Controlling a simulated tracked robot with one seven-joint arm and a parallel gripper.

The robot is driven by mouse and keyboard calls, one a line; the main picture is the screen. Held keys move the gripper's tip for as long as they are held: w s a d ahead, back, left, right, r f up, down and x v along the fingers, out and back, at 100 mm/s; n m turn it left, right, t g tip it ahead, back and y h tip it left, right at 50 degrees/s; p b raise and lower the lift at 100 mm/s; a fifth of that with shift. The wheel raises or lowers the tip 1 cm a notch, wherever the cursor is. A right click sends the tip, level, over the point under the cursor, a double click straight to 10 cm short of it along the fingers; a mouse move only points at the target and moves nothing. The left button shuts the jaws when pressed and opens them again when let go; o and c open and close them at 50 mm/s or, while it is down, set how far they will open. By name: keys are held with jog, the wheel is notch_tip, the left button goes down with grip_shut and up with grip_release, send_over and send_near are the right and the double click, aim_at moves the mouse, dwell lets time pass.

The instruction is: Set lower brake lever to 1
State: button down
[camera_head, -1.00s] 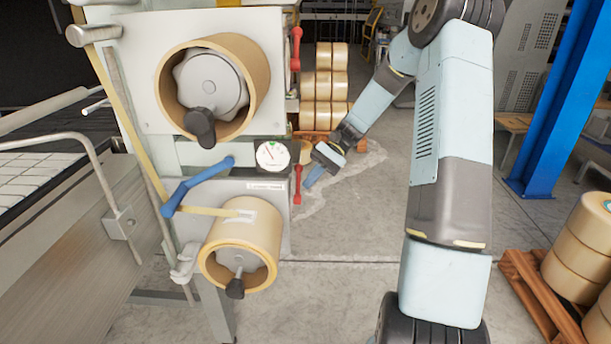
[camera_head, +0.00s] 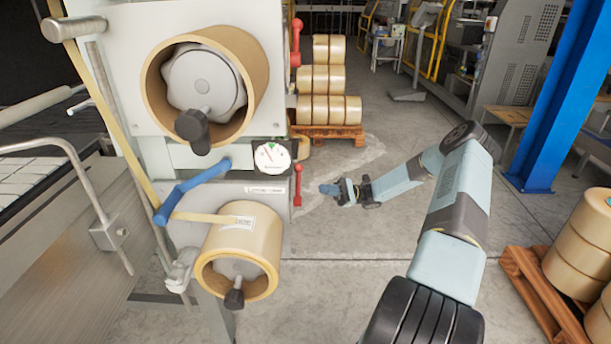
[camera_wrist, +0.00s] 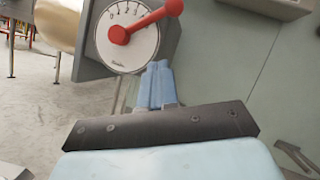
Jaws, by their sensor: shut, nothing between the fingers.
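The lower brake lever (camera_head: 298,184) is red and sits on the right edge of the lower machine panel, seen edge-on. In the wrist view a red lever (camera_wrist: 146,21) with a round knob crosses a white dial (camera_wrist: 128,50) marked 0, 1, 2, 3. It points to the upper right, past the 3; what lies under it is hidden. This looks like the lower lever. My gripper (camera_head: 328,189) is right of the lower lever in the head view, apart from it. Its blue fingers (camera_wrist: 158,68) are shut and empty, just below the dial in the wrist view.
An upper red lever (camera_head: 296,42) is on the upper panel. A small gauge (camera_head: 272,157) and a blue bar (camera_head: 190,188) sit between the upper tape roll (camera_head: 255,85) and lower roll (camera_head: 262,235). Stacked rolls (camera_head: 328,108) stand behind.

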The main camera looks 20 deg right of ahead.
aim_at(298, 183)
jog(key=a+r+m+t+y, duration=0.1)
jog(key=a+r+t, duration=0.1)
jog(key=a+r, duration=0.4)
jog(key=shift+w+a+r+y, duration=0.2)
jog(key=shift+a+y, duration=0.2)
jog(key=shift+a, duration=0.05)
dwell(0.5)
